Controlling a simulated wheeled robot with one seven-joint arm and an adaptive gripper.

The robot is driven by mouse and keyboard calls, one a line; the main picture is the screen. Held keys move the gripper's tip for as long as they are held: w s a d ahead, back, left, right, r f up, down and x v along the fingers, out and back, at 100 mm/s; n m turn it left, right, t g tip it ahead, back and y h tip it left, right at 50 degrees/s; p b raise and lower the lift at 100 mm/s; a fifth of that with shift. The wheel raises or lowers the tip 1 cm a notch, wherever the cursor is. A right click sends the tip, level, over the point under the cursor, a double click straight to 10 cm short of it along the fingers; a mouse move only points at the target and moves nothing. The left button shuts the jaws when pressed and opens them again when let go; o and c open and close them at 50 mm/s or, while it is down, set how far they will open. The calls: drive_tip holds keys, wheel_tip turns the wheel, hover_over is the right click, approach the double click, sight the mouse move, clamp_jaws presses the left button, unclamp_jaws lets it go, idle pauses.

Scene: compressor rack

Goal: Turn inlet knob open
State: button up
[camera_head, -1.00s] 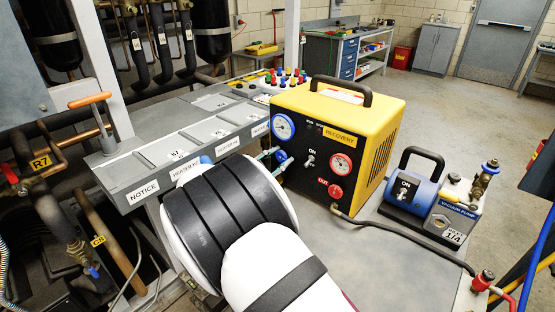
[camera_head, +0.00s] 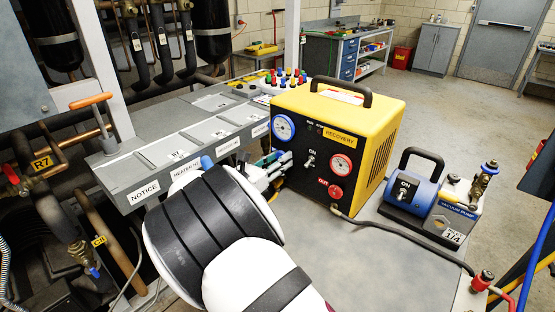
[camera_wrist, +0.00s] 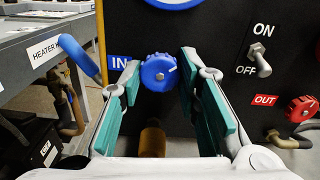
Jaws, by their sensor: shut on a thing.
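The blue inlet knob (camera_wrist: 157,73) sits beside the blue IN label (camera_wrist: 119,63) on the black front panel of the yellow recovery machine (camera_head: 345,110). A white mark shows on the knob's right side. My gripper (camera_wrist: 160,68) is shut on this knob, with one teal-padded finger at its left and one at its right. In the head view my gripper (camera_head: 276,163) reaches the panel below the blue gauge (camera_head: 284,128) and hides the knob.
An ON/OFF toggle (camera_wrist: 259,60) and the red outlet knob (camera_wrist: 303,109) are to the right on the panel. A blue handle or hose (camera_wrist: 79,58) stands close to the left finger. A vacuum pump (camera_head: 432,205) stands right of the machine.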

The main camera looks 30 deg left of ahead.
drive_tip(key=n, duration=0.4)
drive_tip(key=shift+n+p, duration=0.6)
drive_tip(key=shift+n, duration=1.7)
drive_tip(key=o, duration=1.1)
drive_tip(key=shift+o, duration=0.2)
drive_tip(key=s+a, duration=0.1)
drive_tip(key=s, duration=1.1)
drive_tip(key=shift+a, duration=0.35)
